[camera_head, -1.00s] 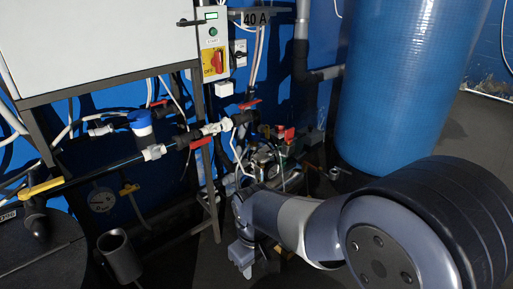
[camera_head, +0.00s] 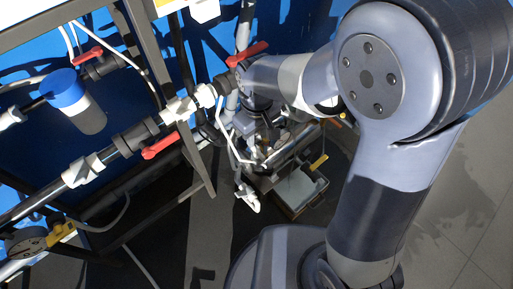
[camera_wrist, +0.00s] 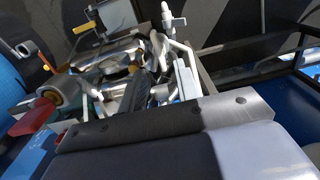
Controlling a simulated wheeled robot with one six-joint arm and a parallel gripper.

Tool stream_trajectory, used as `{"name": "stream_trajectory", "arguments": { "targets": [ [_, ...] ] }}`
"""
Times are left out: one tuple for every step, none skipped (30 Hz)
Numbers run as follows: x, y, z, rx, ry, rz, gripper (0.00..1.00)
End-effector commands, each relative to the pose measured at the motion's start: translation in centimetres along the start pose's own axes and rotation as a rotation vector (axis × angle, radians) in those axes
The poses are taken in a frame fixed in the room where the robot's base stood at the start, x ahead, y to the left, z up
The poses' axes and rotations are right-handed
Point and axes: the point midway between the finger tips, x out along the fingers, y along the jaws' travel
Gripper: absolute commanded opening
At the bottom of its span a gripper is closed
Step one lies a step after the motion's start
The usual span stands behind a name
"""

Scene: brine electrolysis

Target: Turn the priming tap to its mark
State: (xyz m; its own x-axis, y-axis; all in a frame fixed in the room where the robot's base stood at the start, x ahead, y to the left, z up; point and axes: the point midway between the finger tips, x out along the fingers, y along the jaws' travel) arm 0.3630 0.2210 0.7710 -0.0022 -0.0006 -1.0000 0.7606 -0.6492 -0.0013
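No label or mark tells me which handle is the priming tap. A small yellow handle (camera_head: 317,163) stands on the pump assembly low in the middle of the head view; a yellow handle (camera_wrist: 84,28) also shows at the upper left of the wrist view. My gripper (camera_head: 257,132) points down over the pump assembly, left of that yellow handle and apart from it. Its fingertips blend into the pipework, so I cannot tell whether it is open or shut. In the wrist view, a dark and pale body fills the bottom and hides what lies beneath.
Red lever handles (camera_head: 247,52) and (camera_head: 160,146) sit on the pipe run close to my wrist and left of it. A blue-capped fitting (camera_head: 66,88) is at the upper left. A black frame (camera_head: 190,165) stands left of the pump. Open floor (camera_head: 440,215) lies right.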

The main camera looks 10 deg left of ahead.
Motion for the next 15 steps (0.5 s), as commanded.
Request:
{"name": "stream_trajectory", "arguments": {
  "targets": [
    [1.3,0.0,0.1,0.0,-0.005,-0.001,0.31],
    [1.9,0.0,0.1,0.0,-0.005,-0.001,0.31],
    [2.8,0.0,0.1,0.0,-0.006,-0.001,0.31],
    [3.3,0.0,0.1,0.0,-0.005,-0.001,0.31],
    [3.9,0.0,0.1,0.0,-0.005,-0.001,0.31],
    [4.6,0.0,0.1,0.0,-0.005,-0.001,0.31],
    [5.0,0.0,0.1,0.0,-0.004,-0.001,0.31],
    [5.5,0.0,0.1,0.0,-0.004,-0.001,0.31],
    [6.1,0.0,0.0,0.0,-0.003,-0.001,0.31],
    [6.4,0.0,0.0,0.0,-0.003,-0.001,0.31],
    [6.7,0.0,0.0,0.0,-0.003,-0.001,0.31],
    [7.1,0.0,0.0,0.0,-0.002,0.0,0.31],
    [7.3,0.0,0.0,0.0,-0.002,0.0,0.31],
    [7.5,0.0,0.0,0.0,-0.002,0.0,0.31],
    [7.6,0.0,0.0,0.0,-0.002,0.0,0.31]
  ]
}}
